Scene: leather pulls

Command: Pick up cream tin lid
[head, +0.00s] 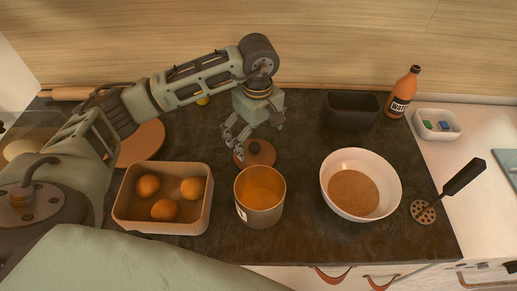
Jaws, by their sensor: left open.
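A round brown lid with a small knob (262,153) lies on the dark counter in the head view, just behind an open tin (243,208) with orange contents. The lid looks orange-brown rather than cream in this light. My left gripper (242,142) comes down from above, open, with its fingers over the lid's left and back side. The fingers hide part of the lid's edge, and I cannot tell whether they touch it. My right gripper is not in view.
A box with three orange balls (128,207) stands left of the tin, and a white bowl with brown contents (391,193) stands right. A black container (350,112), a water bottle (402,93) and a slotted utensil (459,183) are further right. Counter between lid and black container is clear.

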